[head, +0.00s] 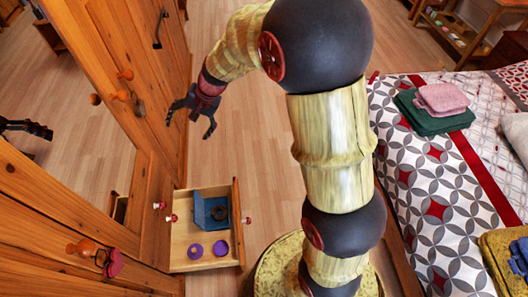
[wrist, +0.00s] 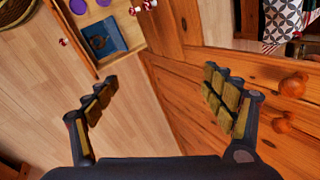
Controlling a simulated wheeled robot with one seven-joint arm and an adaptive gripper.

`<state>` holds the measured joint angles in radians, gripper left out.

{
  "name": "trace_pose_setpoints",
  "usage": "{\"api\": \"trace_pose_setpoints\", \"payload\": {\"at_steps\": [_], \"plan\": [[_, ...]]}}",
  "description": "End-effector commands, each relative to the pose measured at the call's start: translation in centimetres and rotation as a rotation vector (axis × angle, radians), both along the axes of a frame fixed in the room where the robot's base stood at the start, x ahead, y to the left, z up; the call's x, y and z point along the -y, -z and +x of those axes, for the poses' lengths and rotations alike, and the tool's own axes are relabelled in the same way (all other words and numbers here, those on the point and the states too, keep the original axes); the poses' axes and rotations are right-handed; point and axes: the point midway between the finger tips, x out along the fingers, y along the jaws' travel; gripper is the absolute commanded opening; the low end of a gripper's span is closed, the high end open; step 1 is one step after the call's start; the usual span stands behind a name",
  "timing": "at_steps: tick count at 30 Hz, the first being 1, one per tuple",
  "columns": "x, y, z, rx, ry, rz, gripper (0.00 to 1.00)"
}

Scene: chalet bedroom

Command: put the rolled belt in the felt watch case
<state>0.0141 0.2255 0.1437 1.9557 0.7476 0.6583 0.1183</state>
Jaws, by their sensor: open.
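The felt watch case (head: 202,222) is a blue open box in the pulled-out drawer, also at the upper left of the wrist view (wrist: 112,26). The rolled belt (head: 219,212) is a dark brown coil. It appears to lie inside the blue case, as in the wrist view (wrist: 98,42). My gripper (head: 190,124) is open and empty, in the air beyond the drawer and near the wardrobe front. Its two spread fingers (wrist: 160,82) have nothing between them in the wrist view.
The drawer (head: 184,263) also holds two purple round things (head: 221,248). The wooden wardrobe (head: 125,50) with knobs stands along the left. The bed (head: 425,190) with folded cloths (head: 437,120) lies at the right.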

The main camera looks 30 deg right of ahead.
Motion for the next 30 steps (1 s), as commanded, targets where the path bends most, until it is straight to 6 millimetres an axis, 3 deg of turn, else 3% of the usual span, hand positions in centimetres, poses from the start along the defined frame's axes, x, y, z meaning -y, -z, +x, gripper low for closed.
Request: {"api": "trace_pose_setpoints", "payload": {"at_steps": [1,6,15,24,30], "plan": [[0.2,-2.1,-1.4,0.029,-0.037,-0.023,0.83],[1.2,-7.1,-6.4,0.098,-0.155,-0.113,0.83],[3.9,-13.2,-16.0,0.211,-0.335,-0.301,0.83],[7.6,-15.8,-25.4,0.299,-0.475,-0.518,0.83],[9.6,-16.1,-29.4,0.328,-0.524,-0.628,0.83]]}}
